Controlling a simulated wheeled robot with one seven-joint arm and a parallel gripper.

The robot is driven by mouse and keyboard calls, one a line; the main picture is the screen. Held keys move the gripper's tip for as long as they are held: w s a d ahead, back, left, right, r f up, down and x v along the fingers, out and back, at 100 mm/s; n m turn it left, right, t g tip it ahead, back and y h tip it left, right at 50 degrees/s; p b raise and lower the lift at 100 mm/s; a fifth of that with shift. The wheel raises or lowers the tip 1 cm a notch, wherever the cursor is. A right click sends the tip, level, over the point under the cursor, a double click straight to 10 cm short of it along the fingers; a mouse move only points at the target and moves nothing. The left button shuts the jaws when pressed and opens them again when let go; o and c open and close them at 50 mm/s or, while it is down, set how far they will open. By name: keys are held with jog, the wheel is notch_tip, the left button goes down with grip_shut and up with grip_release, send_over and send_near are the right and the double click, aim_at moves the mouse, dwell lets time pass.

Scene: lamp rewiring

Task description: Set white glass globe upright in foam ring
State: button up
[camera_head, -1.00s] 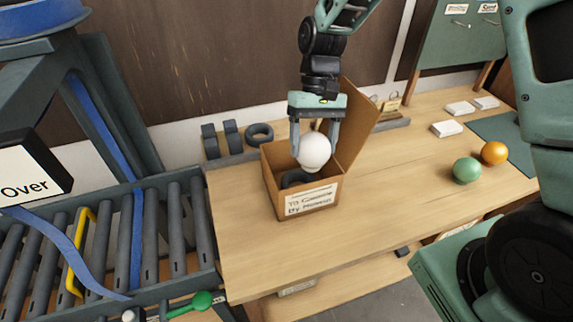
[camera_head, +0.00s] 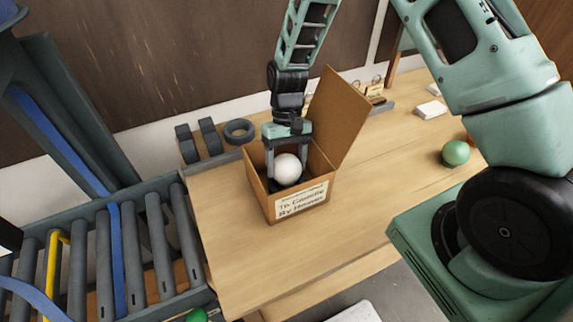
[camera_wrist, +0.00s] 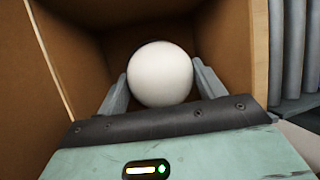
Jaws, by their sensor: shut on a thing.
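The white glass globe (camera_head: 288,168) is low inside the open cardboard box (camera_head: 300,203) on the wooden bench. My gripper (camera_head: 288,165) reaches down into the box and is shut on the globe, one finger on each side. In the wrist view the globe (camera_wrist: 160,74) sits between the two fingertips, with the box walls (camera_wrist: 225,40) around it. The foam ring in the box is hidden beneath the globe now, so I cannot tell whether the globe touches it.
The box flap (camera_head: 338,115) stands up at the right. A green ball (camera_head: 455,153) is on the bench at the right. A roller conveyor (camera_head: 130,245) is at the left. The bench in front of the box is clear.

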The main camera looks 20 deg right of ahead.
jog(key=shift+f, duration=0.95)
jog(key=shift+f, duration=0.1)
jog(key=shift+f, duration=0.4)
jog(key=shift+f+b, duration=0.15)
jog(key=shift+b, duration=0.15)
